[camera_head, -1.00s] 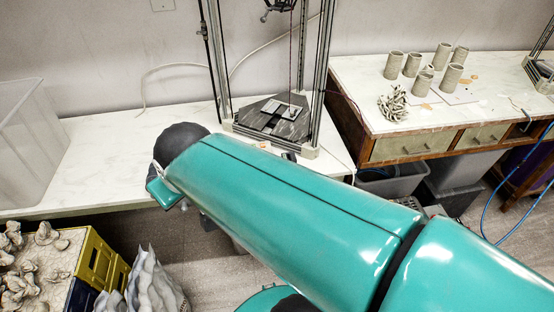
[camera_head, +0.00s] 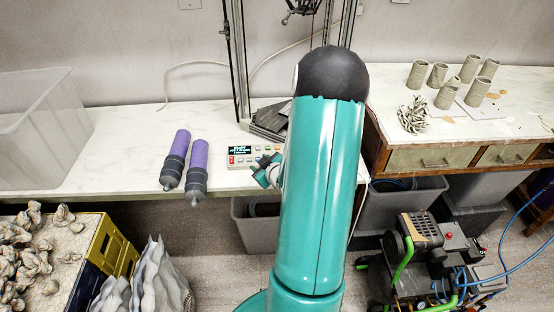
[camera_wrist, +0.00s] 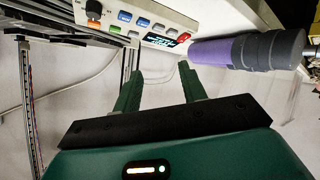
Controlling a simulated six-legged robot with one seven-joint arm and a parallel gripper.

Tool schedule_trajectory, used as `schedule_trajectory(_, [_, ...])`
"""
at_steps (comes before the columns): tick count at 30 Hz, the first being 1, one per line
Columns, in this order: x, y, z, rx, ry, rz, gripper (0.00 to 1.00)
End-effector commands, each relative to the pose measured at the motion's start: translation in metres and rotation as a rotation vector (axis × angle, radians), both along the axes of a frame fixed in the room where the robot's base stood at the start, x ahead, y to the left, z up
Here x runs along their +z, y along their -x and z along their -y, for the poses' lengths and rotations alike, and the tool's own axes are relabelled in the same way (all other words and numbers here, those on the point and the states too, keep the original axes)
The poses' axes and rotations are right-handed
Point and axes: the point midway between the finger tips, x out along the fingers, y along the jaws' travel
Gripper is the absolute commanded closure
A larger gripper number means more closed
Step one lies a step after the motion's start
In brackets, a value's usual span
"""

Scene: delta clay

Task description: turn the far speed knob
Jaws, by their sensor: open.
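The white control box (camera_head: 243,152) lies on the bench, with a dark display and several coloured buttons. I cannot tell from this which speed knob is the far one. My gripper (camera_wrist: 159,70) is open and empty, its two green fingers below the box in that picture and apart from the knob. In the head view my gripper (camera_head: 266,170) is at the box's right end, where my arm hides part of the box.
Two purple and grey cylinders (camera_head: 184,165) lie left of the box; one also shows in the wrist view (camera_wrist: 245,52). A metal frame (camera_head: 238,60) stands behind. A clear bin (camera_head: 40,115) is at the left, and clay cups (camera_head: 440,75) stand on the right table.

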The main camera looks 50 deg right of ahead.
Motion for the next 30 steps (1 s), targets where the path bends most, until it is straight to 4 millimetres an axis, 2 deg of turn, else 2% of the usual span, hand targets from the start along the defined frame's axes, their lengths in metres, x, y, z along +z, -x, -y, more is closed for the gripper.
schedule_trajectory(1, [-0.019,0.014,0.01,-0.019,-0.014,0.042,0.58])
schedule_trajectory(6, [-0.055,0.053,0.029,-0.073,-0.018,0.229,0.58])
schedule_trajectory(12, [-0.077,0.097,0.039,-0.164,-0.001,0.435,0.58])
schedule_trajectory(15, [-0.08,0.109,0.04,-0.194,0.009,0.495,0.58])
schedule_trajectory(18, [-0.081,0.112,0.041,-0.204,0.015,0.522,0.58])
schedule_trajectory(22, [-0.081,0.104,0.046,-0.205,0.017,0.525,0.58])
schedule_trajectory(30, [-0.08,0.062,0.072,-0.205,0.016,0.524,0.58])
